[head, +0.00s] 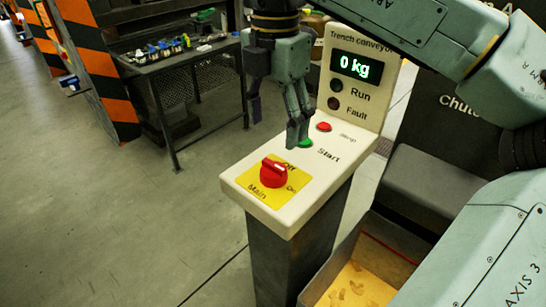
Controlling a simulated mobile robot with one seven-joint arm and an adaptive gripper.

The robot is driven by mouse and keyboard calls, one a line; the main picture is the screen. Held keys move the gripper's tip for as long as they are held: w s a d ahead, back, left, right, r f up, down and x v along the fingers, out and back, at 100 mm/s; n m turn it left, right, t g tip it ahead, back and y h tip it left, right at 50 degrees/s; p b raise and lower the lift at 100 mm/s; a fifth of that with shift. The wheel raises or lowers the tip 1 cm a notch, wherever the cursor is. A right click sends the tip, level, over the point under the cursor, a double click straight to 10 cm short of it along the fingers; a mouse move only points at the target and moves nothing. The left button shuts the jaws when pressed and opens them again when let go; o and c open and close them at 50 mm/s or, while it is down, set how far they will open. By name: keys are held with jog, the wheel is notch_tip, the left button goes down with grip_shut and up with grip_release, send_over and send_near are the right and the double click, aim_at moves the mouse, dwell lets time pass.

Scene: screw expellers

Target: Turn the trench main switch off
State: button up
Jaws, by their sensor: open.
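The trench main switch (274,172) is a red rotary knob on a yellow plate (262,193) marked Off, On and Main, at the near end of a cream control panel (232,188). The white mark on its handle faces up and right; I cannot tell exactly which label it lines up with.
A red Stop button (323,127) and a display (356,67) reading 0 kg, with dark Run and Fault lamps, are behind. A bin with yellowish pieces (365,285) stands at the lower right. A workbench (180,60) is at the back left. The floor at left is clear.

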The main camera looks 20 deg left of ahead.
aim_at(274, 164)
notch_tip(274, 164, down, 10)
jog(key=shift+s+a+p, duration=0.1)
jog(key=shift+p, duration=0.8)
jog(key=shift+c, duration=0.5)
jog(key=c, duration=1.1)
